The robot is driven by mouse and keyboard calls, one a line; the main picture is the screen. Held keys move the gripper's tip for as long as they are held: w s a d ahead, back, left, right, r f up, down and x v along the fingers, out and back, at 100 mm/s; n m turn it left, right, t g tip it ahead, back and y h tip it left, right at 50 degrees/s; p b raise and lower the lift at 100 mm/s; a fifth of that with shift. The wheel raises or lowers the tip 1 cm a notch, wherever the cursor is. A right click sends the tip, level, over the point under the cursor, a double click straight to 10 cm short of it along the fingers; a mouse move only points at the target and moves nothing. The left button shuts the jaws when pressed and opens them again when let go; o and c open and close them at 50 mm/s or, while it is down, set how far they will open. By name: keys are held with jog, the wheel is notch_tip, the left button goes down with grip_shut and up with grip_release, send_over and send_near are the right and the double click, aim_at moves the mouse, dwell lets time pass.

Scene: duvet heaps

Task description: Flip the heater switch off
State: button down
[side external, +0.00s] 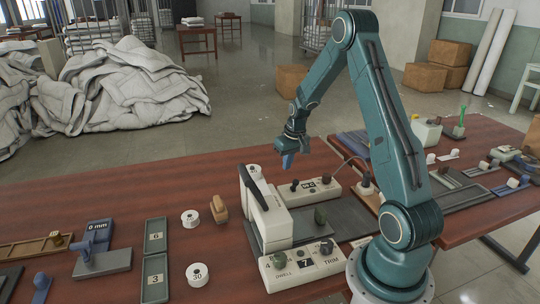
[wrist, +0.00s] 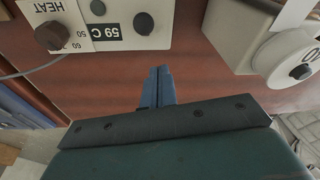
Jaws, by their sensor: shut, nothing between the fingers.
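The heater box (side external: 312,194) is a cream block on the table behind the white press. In the wrist view the heater box (wrist: 75,14) shows upside down at top left, with a HEAT label, a brown knob (wrist: 48,36) and a 59 C display (wrist: 113,31). A small dark stub (wrist: 143,23), which looks like the switch, sits beside the display; its position is unclear. A small dark round part (wrist: 97,7) is near it. My gripper (side external: 287,161) is shut and empty, above and behind the box, apart from it. Its blue fingers (wrist: 157,85) point toward bare table.
The white press (side external: 265,212) with a black lever stands close in front of the heater box. A box with DWELL and TRIM knobs (side external: 300,267) is nearer. Trays, rolls and blocks lie at left; more fixtures at right.

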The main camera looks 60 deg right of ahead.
jog(key=s+a+r, duration=0.4)
jog(key=s+r, duration=0.1)
jog(key=r, duration=0.1)
jog(key=shift+s+r, duration=0.2)
jog(key=shift+r, duration=0.2)
jog(key=shift+a, duration=0.1)
dwell(0.3)
jog(key=s+a+r+n+t, duration=0.1)
jog(key=s+a+r+n, duration=0.15)
jog(key=a+r, duration=0.6)
jog(key=s+a+r+n+t, duration=0.25)
jog(key=a+r, duration=0.35)
jog(key=a, duration=0.6)
jog(key=s+a+r+n, duration=0.1)
jog(key=s+a+r, duration=0.1)
jog(key=s+a, duration=0.4)
jog(key=shift+s+y, duration=0.4)
jog(key=shift+s, duration=0.8)
jog(key=shift+w, duration=0.15)
